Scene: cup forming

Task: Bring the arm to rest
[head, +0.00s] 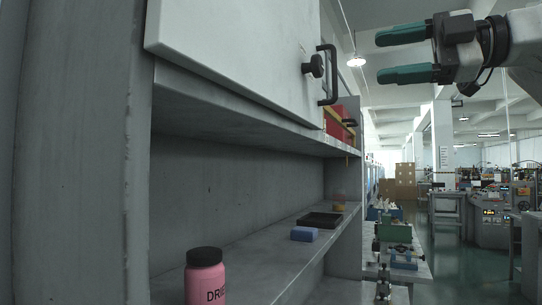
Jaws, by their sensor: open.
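My gripper (405,55) is at the upper right of the head view. Its two green fingers point left and stand apart, with nothing between them. It hangs in free air, to the right of the grey cabinet (82,150), and touches nothing that I can see. Part of my arm runs out of the picture at the right edge.
A pink jar (203,282) with a black lid, a blue block (304,234) and a black tray (319,220) are on the lower shelf (262,262). A pale cabinet door (230,50) with a black handle (328,75) is above. Workbenches stand at the right.

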